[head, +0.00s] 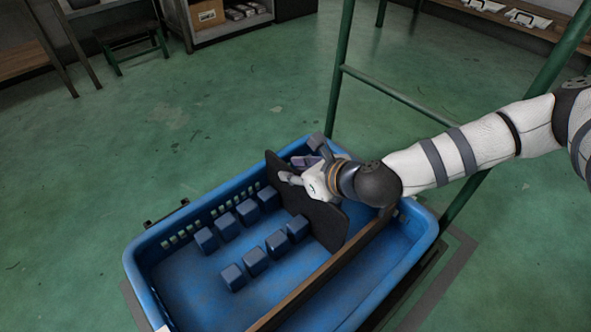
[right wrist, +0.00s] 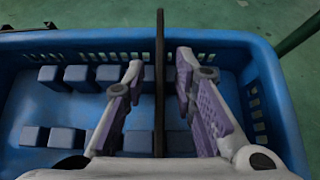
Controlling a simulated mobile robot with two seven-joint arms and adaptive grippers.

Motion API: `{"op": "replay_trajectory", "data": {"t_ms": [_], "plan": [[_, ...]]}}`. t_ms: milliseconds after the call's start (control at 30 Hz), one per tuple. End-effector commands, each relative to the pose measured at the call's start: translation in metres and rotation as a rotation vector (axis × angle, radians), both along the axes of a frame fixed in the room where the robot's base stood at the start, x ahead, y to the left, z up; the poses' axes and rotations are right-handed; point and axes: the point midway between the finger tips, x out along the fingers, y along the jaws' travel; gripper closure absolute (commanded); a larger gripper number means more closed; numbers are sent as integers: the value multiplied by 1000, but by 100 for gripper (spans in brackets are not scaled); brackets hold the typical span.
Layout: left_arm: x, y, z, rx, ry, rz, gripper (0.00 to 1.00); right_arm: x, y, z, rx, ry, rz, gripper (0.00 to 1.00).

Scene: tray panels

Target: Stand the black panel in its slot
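The black panel (head: 313,215) stands on edge in the blue crate (head: 140,262), to the right of the visible blue blocks in the head view. In the right wrist view the panel (right wrist: 160,90) shows edge-on as a thin upright strip, with a blue block (right wrist: 137,143) on its left and another (right wrist: 180,142) on its right, near its lower end. My right gripper (head: 298,170) is open around the panel, one finger on each side. The right wrist view shows a gap between each finger (right wrist: 160,68) and the panel. The panel's bottom edge is hidden. My left gripper is out of view.
Two rows of blue blocks (head: 227,226) line the crate floor. A brown wooden divider (head: 325,272) runs along the crate, with an empty bay to its right. A green metal frame (head: 339,75) stands behind the crate.

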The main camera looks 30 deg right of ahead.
Motion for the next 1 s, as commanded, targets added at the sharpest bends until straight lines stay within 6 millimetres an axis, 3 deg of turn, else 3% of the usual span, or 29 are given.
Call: {"op": "replay_trajectory", "data": {"t_ms": [333,700,1000], "plan": [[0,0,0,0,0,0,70,-6,-1,4,0,1,1,70],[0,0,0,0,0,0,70,-79,-12,57,2,-1,-3,70],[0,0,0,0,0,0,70,-98,-15,70,0,-1,0,70]]}}
